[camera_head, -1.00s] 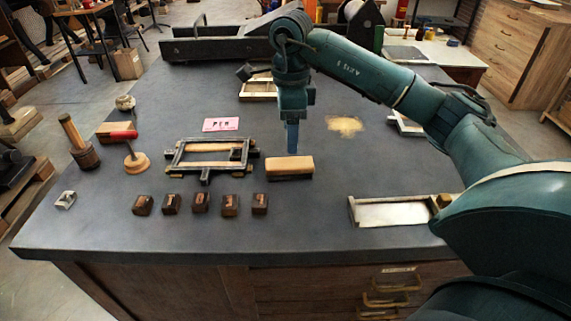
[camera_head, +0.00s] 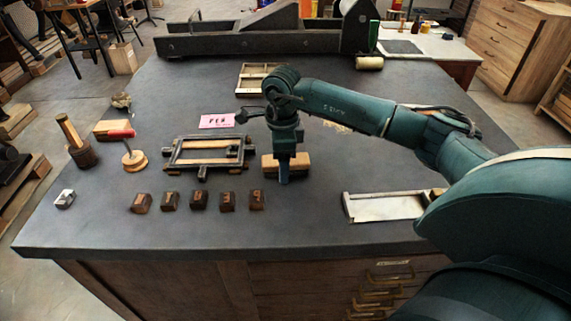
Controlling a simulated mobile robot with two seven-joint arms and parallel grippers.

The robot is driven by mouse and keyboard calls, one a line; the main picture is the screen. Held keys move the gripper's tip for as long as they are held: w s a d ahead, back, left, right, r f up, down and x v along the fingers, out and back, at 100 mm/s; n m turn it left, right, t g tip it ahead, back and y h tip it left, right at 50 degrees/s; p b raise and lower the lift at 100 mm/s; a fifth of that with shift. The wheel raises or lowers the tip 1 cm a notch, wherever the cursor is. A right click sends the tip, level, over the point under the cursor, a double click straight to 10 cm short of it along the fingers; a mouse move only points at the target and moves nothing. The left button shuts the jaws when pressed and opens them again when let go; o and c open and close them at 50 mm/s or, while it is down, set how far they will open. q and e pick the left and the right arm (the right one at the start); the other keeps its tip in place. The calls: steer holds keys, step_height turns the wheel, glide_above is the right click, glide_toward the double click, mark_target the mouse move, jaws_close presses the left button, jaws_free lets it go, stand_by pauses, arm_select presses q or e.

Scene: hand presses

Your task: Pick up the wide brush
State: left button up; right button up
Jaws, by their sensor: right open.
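The wide brush (camera_head: 301,165), a block with a light wooden top and a dark underside, lies on the dark bench top near its middle. My right gripper (camera_head: 284,181) points straight down at the brush and covers its middle, so the brush shows on both sides of it. The fingers are open. They look edge-on from here, and I cannot tell whether they touch the brush or straddle it. My left gripper is not in view.
A dark frame (camera_head: 172,158) lies left of the brush, with several small type blocks (camera_head: 228,201) in a row in front. A shallow tray (camera_head: 385,207) is at the right.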

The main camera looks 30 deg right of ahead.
steer(key=shift+c, duration=0.5)
steer(key=c, duration=1)
step_height(320, 180, up, 10)
steer(key=shift+r+b, duration=0.1)
steer(key=shift+b, duration=0.45)
steer(key=o, duration=0.5)
steer(key=c, duration=0.4)
steer(key=shift+o, duration=0.2)
steer(key=shift+d, duration=0.1)
